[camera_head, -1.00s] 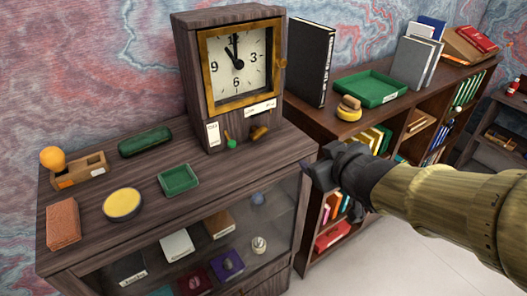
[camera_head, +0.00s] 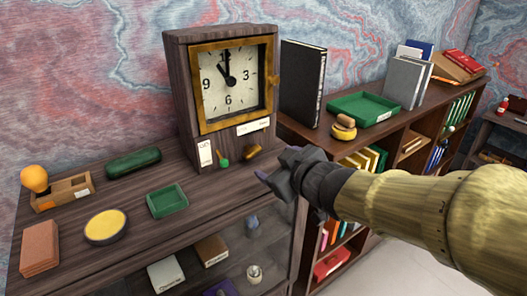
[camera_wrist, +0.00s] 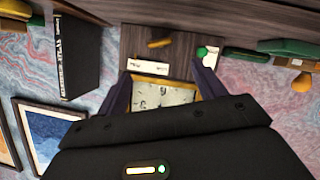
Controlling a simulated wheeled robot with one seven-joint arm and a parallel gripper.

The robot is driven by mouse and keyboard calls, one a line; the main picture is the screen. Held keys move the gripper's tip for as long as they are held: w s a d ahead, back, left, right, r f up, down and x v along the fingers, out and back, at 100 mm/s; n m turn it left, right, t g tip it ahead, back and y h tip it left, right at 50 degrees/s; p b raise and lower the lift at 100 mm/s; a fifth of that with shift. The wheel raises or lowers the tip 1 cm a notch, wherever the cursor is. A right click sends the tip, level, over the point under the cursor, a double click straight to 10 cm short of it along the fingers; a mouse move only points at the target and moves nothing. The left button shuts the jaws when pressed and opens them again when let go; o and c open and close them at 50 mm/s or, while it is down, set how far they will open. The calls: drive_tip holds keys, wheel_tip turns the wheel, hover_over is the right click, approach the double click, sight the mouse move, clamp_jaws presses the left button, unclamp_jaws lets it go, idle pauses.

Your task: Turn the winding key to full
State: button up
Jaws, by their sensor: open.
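The wooden clock (camera_head: 186,95) with a gold-framed face stands upright on the dark wood cabinet. A brass winding key (camera_head: 253,152) sticks out of its lower front, below a white label strip (camera_head: 253,126). In the wrist view the key (camera_wrist: 159,43) shows upside down, beyond the fingertips. A green-knobbed lever (camera_head: 223,163) sits left of the key, beside a small white tag (camera_head: 205,153). My gripper (camera_head: 268,170) is just right of and below the key, apart from it. In the wrist view my gripper (camera_wrist: 162,68) is open and empty, fingers spread before the clock face.
On the cabinet lie a green tray (camera_head: 167,212), a yellow round dish (camera_head: 106,227), a brown block (camera_head: 40,255) and a dark green case (camera_head: 133,162). A black binder (camera_head: 302,85) stands close right of the clock. A larger green tray (camera_head: 350,101) lies behind my arm.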

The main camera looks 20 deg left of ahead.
sight(255, 153)
drive_tip(key=b+x, duration=0.2)
drive_tip(key=x, duration=1)
drive_tip(key=shift+w+a+f, duration=0.15)
drive_tip(key=shift+w+a, duration=0.05)
drive_tip(key=shift+a, duration=0.1)
drive_tip(key=c, duration=1)
